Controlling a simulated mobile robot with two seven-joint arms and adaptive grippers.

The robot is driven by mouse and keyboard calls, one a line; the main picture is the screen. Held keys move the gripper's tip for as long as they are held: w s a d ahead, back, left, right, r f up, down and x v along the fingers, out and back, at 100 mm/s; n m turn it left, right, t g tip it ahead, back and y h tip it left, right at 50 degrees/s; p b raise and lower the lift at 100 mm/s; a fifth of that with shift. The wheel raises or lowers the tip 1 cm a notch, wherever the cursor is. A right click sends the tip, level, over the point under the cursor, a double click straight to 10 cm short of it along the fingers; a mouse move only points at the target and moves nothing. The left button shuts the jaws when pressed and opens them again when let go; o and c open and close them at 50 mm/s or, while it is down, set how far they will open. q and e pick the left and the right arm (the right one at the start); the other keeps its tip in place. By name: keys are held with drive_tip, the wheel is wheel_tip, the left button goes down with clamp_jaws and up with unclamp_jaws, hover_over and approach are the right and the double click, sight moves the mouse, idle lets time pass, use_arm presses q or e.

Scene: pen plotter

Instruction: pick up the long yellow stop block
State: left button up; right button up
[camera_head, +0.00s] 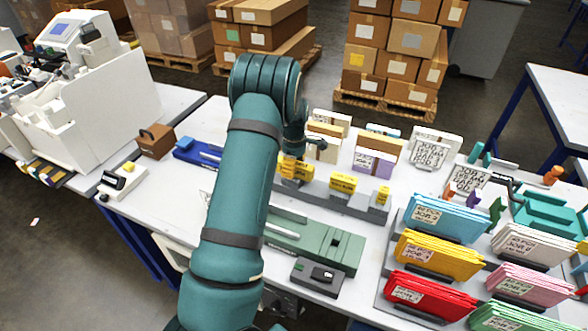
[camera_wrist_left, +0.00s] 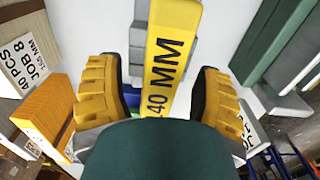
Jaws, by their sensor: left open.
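The long yellow stop block (camera_head: 297,170) stands at the left end of a grey stepped holder (camera_head: 338,196) on the white table, partly hidden by my arm. In the left wrist view the yellow block (camera_wrist_left: 172,50) runs up the middle, with "40 MM" readable on it; its lower end is hidden by my gripper's body. My left gripper (camera_head: 293,150) is at this block in the head view. In the wrist view its open yellow-padded fingers (camera_wrist_left: 158,92) lie on either side of the block, with a gap on both sides. My right gripper is not in view.
Shorter yellow blocks (camera_head: 343,182) stand farther right on the holder. A green trimmer (camera_head: 318,243) lies in front. Paper stacks and a "JOB" card (camera_head: 430,150) stand behind. Coloured packs (camera_head: 440,255) fill racks at the right.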

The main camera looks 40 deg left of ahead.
use_arm(q)
drive_tip(key=shift+f, duration=0.15)
idle(0.3)
clamp_jaws()
